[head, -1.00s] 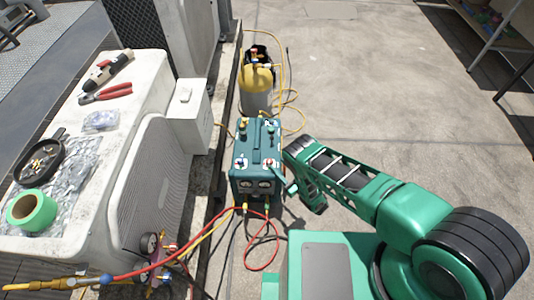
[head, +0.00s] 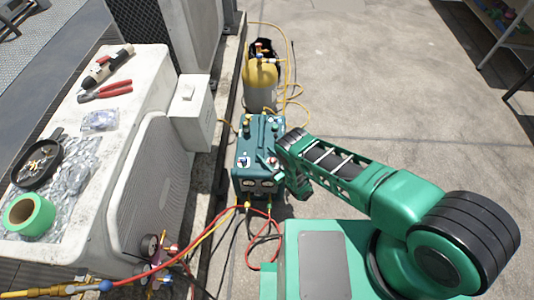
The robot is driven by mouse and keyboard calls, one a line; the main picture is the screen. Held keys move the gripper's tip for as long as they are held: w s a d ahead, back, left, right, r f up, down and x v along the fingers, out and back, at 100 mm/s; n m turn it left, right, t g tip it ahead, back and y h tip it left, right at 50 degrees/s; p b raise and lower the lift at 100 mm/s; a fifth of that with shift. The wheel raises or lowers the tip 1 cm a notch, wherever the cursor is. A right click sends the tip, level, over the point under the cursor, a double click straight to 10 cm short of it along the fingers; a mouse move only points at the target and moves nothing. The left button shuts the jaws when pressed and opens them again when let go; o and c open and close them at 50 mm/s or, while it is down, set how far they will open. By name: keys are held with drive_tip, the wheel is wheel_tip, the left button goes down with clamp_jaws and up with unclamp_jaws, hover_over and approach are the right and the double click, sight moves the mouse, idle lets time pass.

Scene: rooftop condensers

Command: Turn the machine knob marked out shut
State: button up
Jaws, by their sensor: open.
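Other small knobs sit at the back of the top, including a yellow one (head: 246,121). The markings are too small to read, so I cannot tell which knob is marked out. My gripper (head: 269,164) is open at the front right of the machine's top. It hides the knob there, and I cannot tell whether it touches it.
A yellow-topped cylinder (head: 261,82) stands behind the machine, with yellow hoses around it. Red and yellow hoses (head: 190,245) run from the machine's front to a gauge set. A white condenser unit (head: 150,190) with tools on top is at left. Concrete at right is clear.

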drive_tip(key=shift+w, duration=0.2)
drive_tip(key=shift+c, duration=0.2)
drive_tip(key=c, duration=1)
drive_tip(key=shift+d, duration=0.15)
drive_tip(key=m+t+h, duration=0.2)
drive_tip(key=h, duration=0.1)
drive_tip(key=d+m+t+h, duration=0.1)
drive_tip(key=shift+w+m+h, duration=0.3)
drive_tip(key=shift+w, duration=0.05)
drive_tip(key=shift+d+m+t+h, duration=0.3)
drive_tip(key=shift+m+h, duration=0.35)
drive_tip(key=shift+h, duration=0.35)
drive_tip(key=shift+d+m+t+h, duration=0.15)
drive_tip(key=shift+m+t+h, duration=0.15)
drive_tip(key=shift+m+h, duration=0.55)
drive_tip(key=shift+h, duration=0.25)
drive_tip(key=shift+f, duration=0.1)
drive_tip(key=o, duration=1)
drive_tip(key=shift+w, duration=0.1)
